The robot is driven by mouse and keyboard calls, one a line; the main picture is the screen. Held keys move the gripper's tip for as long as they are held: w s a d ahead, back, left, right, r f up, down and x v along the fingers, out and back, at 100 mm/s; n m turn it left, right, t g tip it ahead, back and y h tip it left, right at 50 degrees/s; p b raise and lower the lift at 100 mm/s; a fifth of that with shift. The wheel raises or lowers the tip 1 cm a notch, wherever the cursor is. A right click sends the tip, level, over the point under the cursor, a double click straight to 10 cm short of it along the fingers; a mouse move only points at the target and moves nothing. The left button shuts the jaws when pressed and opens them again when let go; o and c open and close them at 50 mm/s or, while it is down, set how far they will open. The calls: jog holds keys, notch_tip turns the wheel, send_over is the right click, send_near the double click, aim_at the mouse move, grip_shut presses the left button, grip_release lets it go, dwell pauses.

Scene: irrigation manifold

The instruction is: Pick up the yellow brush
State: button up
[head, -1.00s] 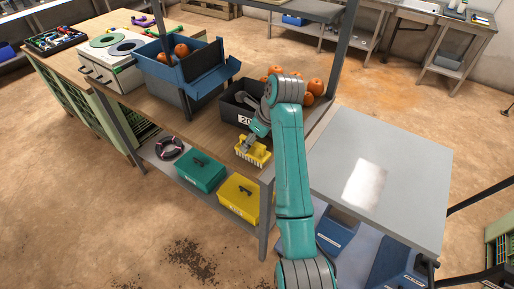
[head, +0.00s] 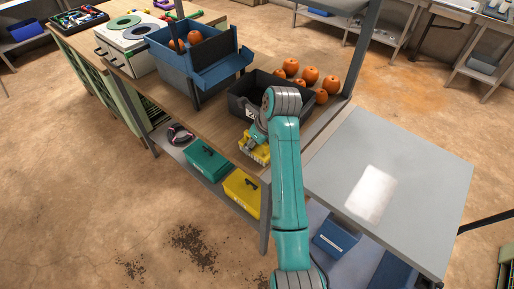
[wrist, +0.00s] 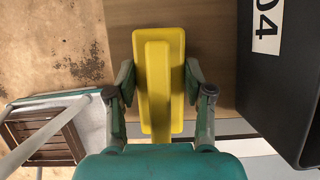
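The yellow brush (head: 259,155) lies on the wooden workbench (head: 205,118) near its front edge, just in front of a black bin. In the wrist view the brush (wrist: 158,30) shows as a wide yellow body with a narrower raised ridge along its middle. My gripper (head: 250,143) is down at the brush. In the wrist view my gripper (wrist: 159,78) is open, with one finger on each side of the ridge. A gap shows between each finger pad and the ridge. Whether the pads touch the wider body is hard to tell.
The black bin (wrist: 285,95) stands close to the right of the brush in the wrist view. Several oranges (head: 310,75) lie behind it. A blue bin (head: 190,75) stands farther left. A grey table (head: 410,165) is at right. Green (head: 206,160) and yellow boxes (head: 240,190) sit on the lower shelf.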

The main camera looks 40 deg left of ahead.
jog(key=shift+c, duration=0.3)
jog(key=shift+r, duration=0.2)
notch_tip(320, 180, up, 10)
jog(key=shift+f, duration=0.15)
jog(key=o, duration=0.6)
jog(key=c, duration=0.4)
jog(key=shift+d, duration=0.1)
